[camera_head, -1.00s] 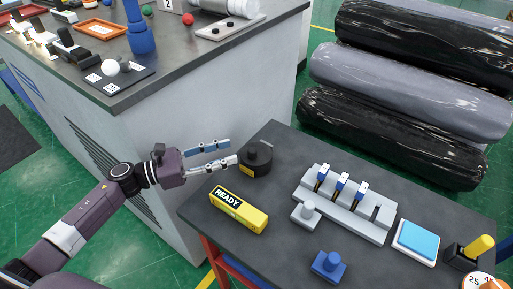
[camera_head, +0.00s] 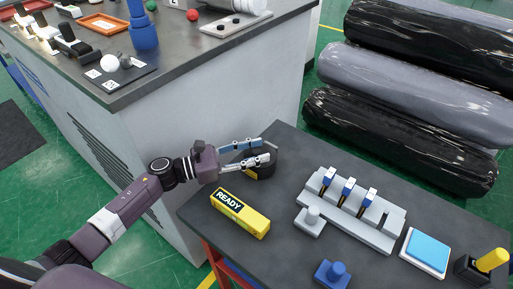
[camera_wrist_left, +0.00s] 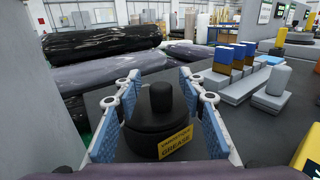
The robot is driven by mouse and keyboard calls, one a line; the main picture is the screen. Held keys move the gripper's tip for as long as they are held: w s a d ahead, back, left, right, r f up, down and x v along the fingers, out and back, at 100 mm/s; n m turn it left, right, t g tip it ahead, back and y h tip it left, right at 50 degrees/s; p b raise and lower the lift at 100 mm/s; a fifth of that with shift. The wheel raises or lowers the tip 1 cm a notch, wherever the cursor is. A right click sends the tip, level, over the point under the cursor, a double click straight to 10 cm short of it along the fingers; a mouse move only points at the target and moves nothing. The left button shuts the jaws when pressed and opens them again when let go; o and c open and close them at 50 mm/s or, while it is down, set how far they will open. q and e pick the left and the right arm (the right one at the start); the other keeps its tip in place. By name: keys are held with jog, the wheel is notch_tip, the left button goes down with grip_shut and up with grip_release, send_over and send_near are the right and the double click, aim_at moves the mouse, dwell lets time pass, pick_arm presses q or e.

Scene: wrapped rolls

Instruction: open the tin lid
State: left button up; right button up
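The black grease tin (camera_head: 266,170) stands on the dark table near its far left corner. In the left wrist view the tin (camera_wrist_left: 152,141) shows a yellow grease label, and its black lid has a round knob (camera_wrist_left: 161,97). My left gripper (camera_head: 262,151) is open, with one finger on each side of the tin. In the left wrist view a gap shows between the blue finger pads and the lid knob; whether the pads touch the tin's body I cannot tell. The fingers hide part of the tin in the head view. My right gripper is not in view.
A yellow READY box (camera_head: 240,213) lies just in front of the tin. A grey rack (camera_head: 352,220) with blue-topped pieces, a blue button pad (camera_head: 425,252) and a blue knobbed block (camera_head: 333,274) stand to the right. Wrapped rolls (camera_head: 400,130) lie behind the table.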

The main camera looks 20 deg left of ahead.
pick_arm(q)
jog(key=shift+d, duration=0.1)
grip_shut()
dwell(0.3)
jog(key=shift+w, duration=0.1)
